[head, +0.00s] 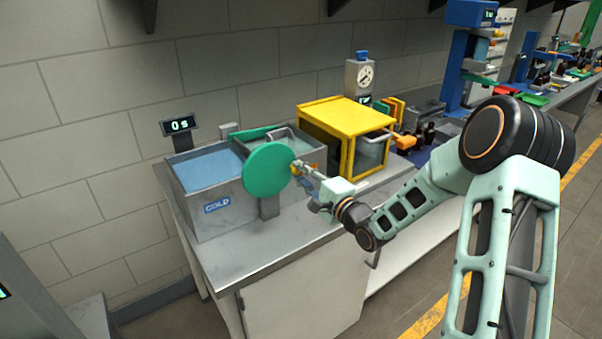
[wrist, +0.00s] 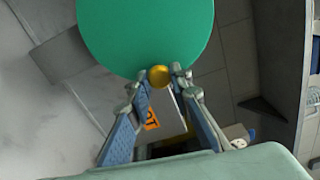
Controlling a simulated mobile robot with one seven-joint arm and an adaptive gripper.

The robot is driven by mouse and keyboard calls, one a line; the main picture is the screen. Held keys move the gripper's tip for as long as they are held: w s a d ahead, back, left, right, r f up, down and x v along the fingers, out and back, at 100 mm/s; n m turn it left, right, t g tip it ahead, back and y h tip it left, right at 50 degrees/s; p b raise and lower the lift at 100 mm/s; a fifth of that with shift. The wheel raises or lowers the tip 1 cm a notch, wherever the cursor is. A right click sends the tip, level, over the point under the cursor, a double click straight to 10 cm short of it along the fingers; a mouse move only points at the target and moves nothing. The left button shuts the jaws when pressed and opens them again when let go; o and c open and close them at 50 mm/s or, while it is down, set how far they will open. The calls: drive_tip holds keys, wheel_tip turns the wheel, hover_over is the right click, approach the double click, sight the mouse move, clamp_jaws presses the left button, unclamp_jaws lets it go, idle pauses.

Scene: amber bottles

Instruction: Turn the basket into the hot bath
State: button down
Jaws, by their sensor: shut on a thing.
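A large green disc (head: 268,170) stands upright in front of the baths, with a grey post (head: 268,208) below it. My gripper (head: 299,169) is shut on the yellow knob (wrist: 159,76) near the disc's edge, on its right side in the head view. The blue-filled cold bath (head: 205,170) is at the left. The hot bath (head: 305,148) is beside it, partly behind the disc; its orange label (wrist: 152,120) shows between my fingers in the wrist view. A green bar (head: 250,132) and a grey curved handle show over the baths. The basket itself cannot be made out.
A display (head: 180,125) behind the cold bath reads 0 s. A yellow cabinet (head: 345,118) with a glass front stands right of the hot bath. A gauge unit (head: 361,76) is behind it. The counter's front left (head: 245,250) is clear.

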drive_tip(key=shift+f, duration=0.1)
drive_tip(key=c, duration=1.8)
unclamp_jaws()
drive_tip(key=shift+o, duration=0.2)
drive_tip(key=v, duration=1.2)
